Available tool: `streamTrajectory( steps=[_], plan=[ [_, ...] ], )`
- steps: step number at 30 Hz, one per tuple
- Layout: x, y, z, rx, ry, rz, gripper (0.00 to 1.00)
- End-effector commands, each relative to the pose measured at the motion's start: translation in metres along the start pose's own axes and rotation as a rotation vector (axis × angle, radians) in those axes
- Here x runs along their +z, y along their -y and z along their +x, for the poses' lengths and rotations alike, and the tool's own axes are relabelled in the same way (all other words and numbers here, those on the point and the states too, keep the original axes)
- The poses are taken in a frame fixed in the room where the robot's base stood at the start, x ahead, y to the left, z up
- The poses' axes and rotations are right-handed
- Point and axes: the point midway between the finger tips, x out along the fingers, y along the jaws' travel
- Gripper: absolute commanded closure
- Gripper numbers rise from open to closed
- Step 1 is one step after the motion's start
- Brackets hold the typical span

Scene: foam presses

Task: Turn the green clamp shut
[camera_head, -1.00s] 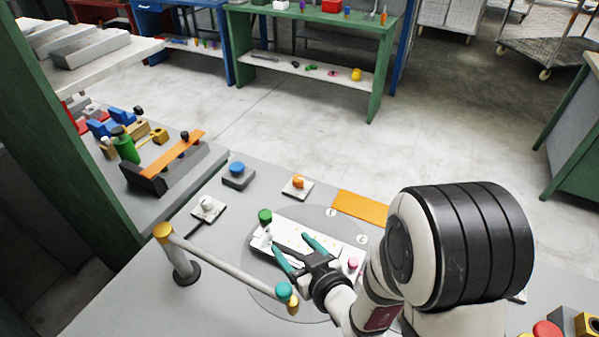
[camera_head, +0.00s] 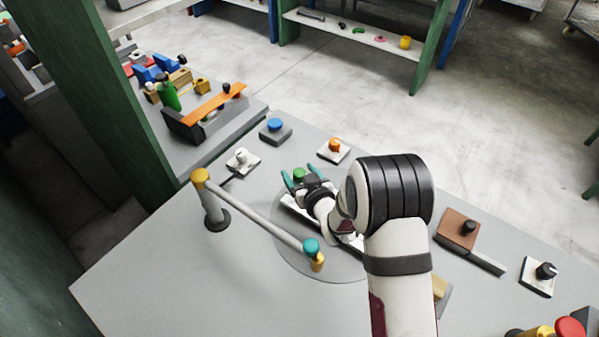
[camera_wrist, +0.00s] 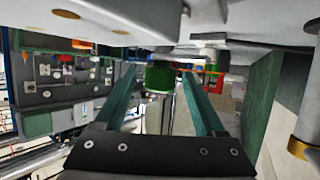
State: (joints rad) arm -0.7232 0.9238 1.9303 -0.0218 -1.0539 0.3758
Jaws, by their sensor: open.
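The green clamp knob (camera_head: 299,174) is at the far left end of the white plate (camera_head: 291,204), on a round grey disc (camera_head: 285,255). My gripper (camera_head: 302,171) has two teal fingers and is open, one finger on each side of the green knob. In the wrist view the green knob (camera_wrist: 160,78) shows between the fingertips, with a gap to each finger. My gripper also shows in that view (camera_wrist: 160,84). My arm hides most of the plate in the head view, and the clamp's lower part is hard to make out.
A blue button (camera_head: 275,125), an orange knob (camera_head: 335,146) and a white-based knob (camera_head: 241,158) lie beyond. The front left tabletop is clear.

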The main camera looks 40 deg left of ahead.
Motion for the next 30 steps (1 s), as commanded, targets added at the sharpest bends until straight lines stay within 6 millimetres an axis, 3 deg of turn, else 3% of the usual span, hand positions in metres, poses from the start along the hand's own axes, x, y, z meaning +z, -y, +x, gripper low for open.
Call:
streamTrajectory(
  steps=[3, 15, 30],
  plan=[
    [0.0000, 0.0000, -0.0003, 0.000, 0.000, 0.000, 0.30],
    [0.0000, -0.0001, -0.0006, 0.000, 0.000, 0.000, 1.00],
    [-0.0005, -0.0003, -0.0003, -0.123, -0.002, -0.052, 1.00]
  ],
)
